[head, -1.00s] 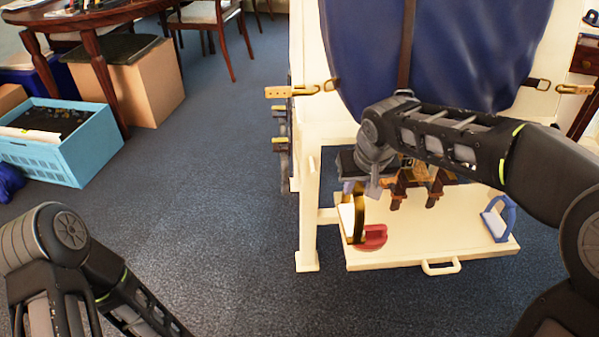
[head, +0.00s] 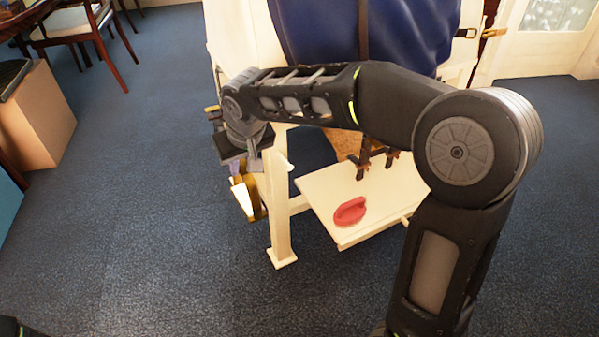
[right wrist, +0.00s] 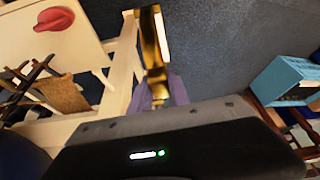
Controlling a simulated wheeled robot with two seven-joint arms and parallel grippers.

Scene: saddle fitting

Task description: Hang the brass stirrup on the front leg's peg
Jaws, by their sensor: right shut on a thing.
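The brass stirrup (head: 246,198), with a pale tread, hangs upright below my right gripper (head: 243,168), which is shut on its top. It also shows in the right wrist view (right wrist: 154,48), with the purple-grey fingers (right wrist: 160,92) around its near end. The cream front leg (head: 279,215) stands just right of the stirrup in the head view. A short cream stub (head: 287,165), perhaps the peg, sticks out high on this leg. The stirrup appears apart from it, but depth is hard to tell. My left gripper is out of view.
A cream shelf (head: 325,190) holds a red handled item (head: 350,211). Dark brown straps (head: 365,160) hang above it. The blue saddle cover (head: 330,35) lies over the stand. Open carpet (head: 150,200) lies left of the leg. A blue crate (right wrist: 290,82) shows in the right wrist view.

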